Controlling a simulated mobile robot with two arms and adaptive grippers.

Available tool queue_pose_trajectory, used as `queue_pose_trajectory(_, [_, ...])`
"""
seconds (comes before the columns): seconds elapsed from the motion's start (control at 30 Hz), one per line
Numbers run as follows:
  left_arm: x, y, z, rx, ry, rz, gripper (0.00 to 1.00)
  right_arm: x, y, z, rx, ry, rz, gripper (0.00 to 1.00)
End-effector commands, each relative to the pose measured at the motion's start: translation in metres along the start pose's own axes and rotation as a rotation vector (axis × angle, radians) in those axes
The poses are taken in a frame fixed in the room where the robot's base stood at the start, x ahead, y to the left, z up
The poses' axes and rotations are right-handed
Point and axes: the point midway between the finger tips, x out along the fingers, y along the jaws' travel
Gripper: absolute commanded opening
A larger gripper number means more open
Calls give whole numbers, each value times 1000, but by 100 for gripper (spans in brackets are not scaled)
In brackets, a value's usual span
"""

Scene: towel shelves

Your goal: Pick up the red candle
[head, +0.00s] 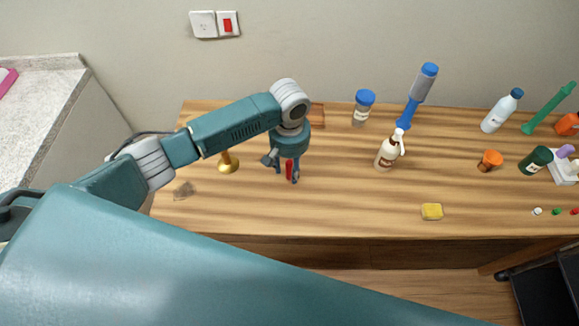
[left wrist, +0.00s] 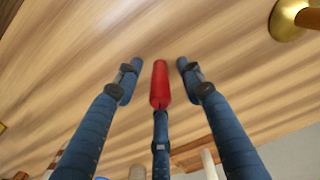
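The red candle (head: 289,168) stands on the wooden table, partly hidden behind my left gripper's fingers in the head view. In the left wrist view the red candle (left wrist: 160,84) shows between the fingers. My left gripper (head: 283,175) points down over it. In the wrist view the left gripper (left wrist: 156,68) is open, with clear gaps between the candle and the two side fingers. The middle finger lines up with the candle's near end; I cannot tell whether they touch. My right gripper is not in view.
A brass holder (head: 228,164) stands left of the gripper and shows in the wrist view (left wrist: 290,18). A pump bottle (head: 388,153), a blue-lidded jar (head: 361,112) and a yellow sponge (head: 431,211) are to the right. The table's front middle is clear.

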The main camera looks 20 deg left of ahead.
Motion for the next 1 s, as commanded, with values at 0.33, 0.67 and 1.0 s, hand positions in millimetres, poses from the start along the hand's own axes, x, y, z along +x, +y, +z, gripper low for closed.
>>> queue_pose_trajectory(0.33, [13,0,0,1,0,0,39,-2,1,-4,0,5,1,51])
queue_pose_trajectory(0.67, [12,0,0,0,1,0,0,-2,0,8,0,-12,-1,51])
queue_pose_trajectory(1.0, [9,0,0,0,2,1,0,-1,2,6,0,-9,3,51])
